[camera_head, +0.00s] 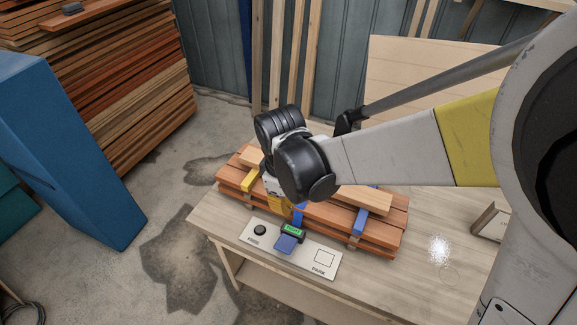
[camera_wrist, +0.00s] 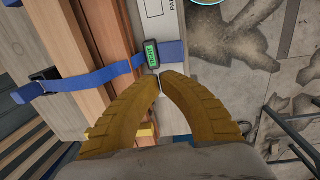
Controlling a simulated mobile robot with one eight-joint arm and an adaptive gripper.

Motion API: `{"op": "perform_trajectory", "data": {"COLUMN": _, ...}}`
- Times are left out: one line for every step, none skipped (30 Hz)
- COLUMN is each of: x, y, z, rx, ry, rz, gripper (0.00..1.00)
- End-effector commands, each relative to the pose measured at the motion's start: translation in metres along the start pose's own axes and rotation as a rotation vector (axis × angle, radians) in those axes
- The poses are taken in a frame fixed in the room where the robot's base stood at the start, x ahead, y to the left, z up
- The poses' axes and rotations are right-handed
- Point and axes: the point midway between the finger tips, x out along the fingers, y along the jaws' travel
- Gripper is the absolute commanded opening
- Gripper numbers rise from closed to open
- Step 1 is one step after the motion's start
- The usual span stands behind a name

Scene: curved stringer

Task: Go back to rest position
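My gripper (camera_wrist: 160,80) has two ribbed yellow fingers whose tips meet, with nothing visible held between them. In the head view my gripper (camera_head: 282,207) is partly hidden by my wrist and points down at the front of the wooden plank stack. A small dark device with a green display reading "TIGHT" (camera_wrist: 151,53) lies just beyond the fingertips, and I cannot tell whether they touch it. It also shows in the head view (camera_head: 292,230). A blue strap (camera_wrist: 90,80) runs from it across the planks.
The plank stack (camera_head: 325,215) lies on a pale workbench (camera_head: 415,225), with more blue and yellow straps around it. A white panel (camera_head: 262,238) has a black button. A blue cabinet (camera_head: 70,150) and lumber pile (camera_head: 120,80) stand left. Open floor lies between cabinet and bench.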

Motion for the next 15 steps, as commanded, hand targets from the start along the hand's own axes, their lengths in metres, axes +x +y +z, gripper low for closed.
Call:
{"op": "perform_trajectory", "data": {"x": 0.0, "y": 0.0, "z": 0.0, "rx": 0.0, "ry": 0.0, "rz": 0.0, "gripper": 0.0}}
{"op": "perform_trajectory", "data": {"x": 0.0, "y": 0.0, "z": 0.0, "rx": 0.0, "ry": 0.0, "rz": 0.0, "gripper": 0.0}}
{"op": "perform_trajectory", "data": {"x": 0.0, "y": 0.0, "z": 0.0, "rx": 0.0, "ry": 0.0, "rz": 0.0, "gripper": 0.0}}
{"op": "perform_trajectory", "data": {"x": 0.0, "y": 0.0, "z": 0.0, "rx": 0.0, "ry": 0.0, "rz": 0.0, "gripper": 0.0}}
{"op": "perform_trajectory", "data": {"x": 0.0, "y": 0.0, "z": 0.0, "rx": 0.0, "ry": 0.0, "rz": 0.0, "gripper": 0.0}}
{"op": "perform_trajectory", "data": {"x": 0.0, "y": 0.0, "z": 0.0, "rx": 0.0, "ry": 0.0, "rz": 0.0, "gripper": 0.0}}
{"op": "perform_trajectory", "data": {"x": 0.0, "y": 0.0, "z": 0.0, "rx": 0.0, "ry": 0.0, "rz": 0.0, "gripper": 0.0}}
{"op": "perform_trajectory", "data": {"x": 0.0, "y": 0.0, "z": 0.001, "rx": 0.002, "ry": 0.001, "rz": 0.001, "gripper": 0.0}}
{"op": "perform_trajectory", "data": {"x": -0.002, "y": 0.001, "z": 0.003, "rx": 0.01, "ry": 0.004, "rz": 0.002, "gripper": 0.0}}
{"op": "perform_trajectory", "data": {"x": -0.004, "y": 0.002, "z": 0.005, "rx": 0.021, "ry": 0.008, "rz": 0.005, "gripper": 0.0}}
{"op": "perform_trajectory", "data": {"x": -0.007, "y": 0.004, "z": 0.008, "rx": 0.037, "ry": 0.014, "rz": 0.009, "gripper": 0.0}}
{"op": "perform_trajectory", "data": {"x": -0.012, "y": 0.008, "z": 0.015, "rx": 0.07, "ry": 0.026, "rz": 0.018, "gripper": 0.0}}
{"op": "perform_trajectory", "data": {"x": -0.017, "y": 0.01, "z": 0.021, "rx": 0.1, "ry": 0.037, "rz": 0.025, "gripper": 0.0}}
{"op": "perform_trajectory", "data": {"x": -0.023, "y": 0.014, "z": 0.029, "rx": 0.137, "ry": 0.052, "rz": 0.034, "gripper": 0.0}}
{"op": "perform_trajectory", "data": {"x": -0.031, "y": 0.018, "z": 0.041, "rx": 0.194, "ry": 0.074, "rz": 0.049, "gripper": 0.0}}
